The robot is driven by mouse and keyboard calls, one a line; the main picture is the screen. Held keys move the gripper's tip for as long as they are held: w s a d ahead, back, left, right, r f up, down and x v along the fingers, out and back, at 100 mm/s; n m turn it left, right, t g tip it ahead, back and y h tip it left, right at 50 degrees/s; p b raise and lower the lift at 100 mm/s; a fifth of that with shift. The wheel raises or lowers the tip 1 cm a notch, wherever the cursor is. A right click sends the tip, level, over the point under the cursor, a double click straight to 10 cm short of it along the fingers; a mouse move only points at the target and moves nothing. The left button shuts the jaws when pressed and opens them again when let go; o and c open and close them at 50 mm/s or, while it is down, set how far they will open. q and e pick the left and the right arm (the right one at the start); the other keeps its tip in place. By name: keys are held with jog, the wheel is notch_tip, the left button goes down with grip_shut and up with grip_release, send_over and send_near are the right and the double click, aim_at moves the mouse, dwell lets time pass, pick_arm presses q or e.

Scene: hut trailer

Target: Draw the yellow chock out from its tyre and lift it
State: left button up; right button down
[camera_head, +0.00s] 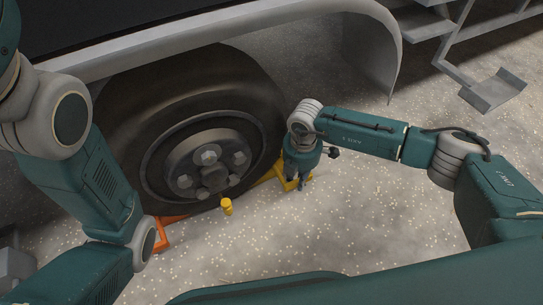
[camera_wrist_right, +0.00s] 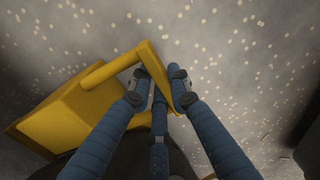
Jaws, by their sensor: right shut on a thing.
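The yellow chock (camera_head: 279,174) is on the gravelly ground at the right foot of the big black tyre (camera_head: 265,100). Its tip looks close to the tread; I cannot tell whether they touch. My right gripper (camera_head: 300,182) comes down on its outer end and hides part of it. In the right wrist view the chock (camera_wrist_right: 68,113) shows a wedge body and a raised yellow handle. My right gripper's blue fingers (camera_wrist_right: 158,82) are shut around the upright part of that handle. My left arm is at the left, its gripper outside the picture.
An orange chock (camera_head: 162,236) lies at the tyre's left foot. A small yellow cylinder (camera_head: 227,206) stands in front of the wheel. The grey mudguard (camera_head: 375,50) arches over the tyre. A metal step (camera_head: 494,92) hangs at the upper right. Ground right of the chock is open.

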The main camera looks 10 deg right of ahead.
jog(key=shift+w+d+r+p, duration=0.2)
jog(key=shift+d+r+p, duration=0.15)
jog(key=shift+d, duration=0.25)
jog(key=shift+w+d+r+p, duration=0.2)
jog(key=shift+d+p, duration=0.1)
jog(key=shift+d, duration=0.3)
